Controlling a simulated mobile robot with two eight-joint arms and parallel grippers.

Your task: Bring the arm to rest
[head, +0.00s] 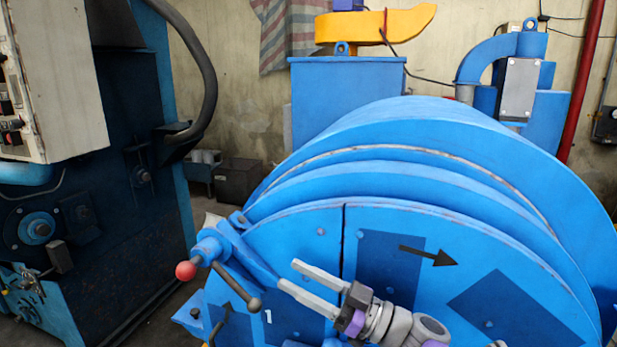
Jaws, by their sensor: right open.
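My right gripper (287,274) shows in the lower middle of the head view, in front of the blue drum door (405,225). Its two pale fingers are apart with nothing between them, and they point up and to the left. The door latch handle (212,246), with a red ball and a dark ball on its ends, is to the left of the fingertips. I cannot tell the exact gap between the fingers and the door or the latch arm. My left gripper is not seen.
The large blue drum (415,130) fills the middle and right. A dark blue machine (115,190) with a pale control box (60,75) stands at left. A dark crate (238,181) lies by the back wall. A narrow floor gap separates machine and drum.

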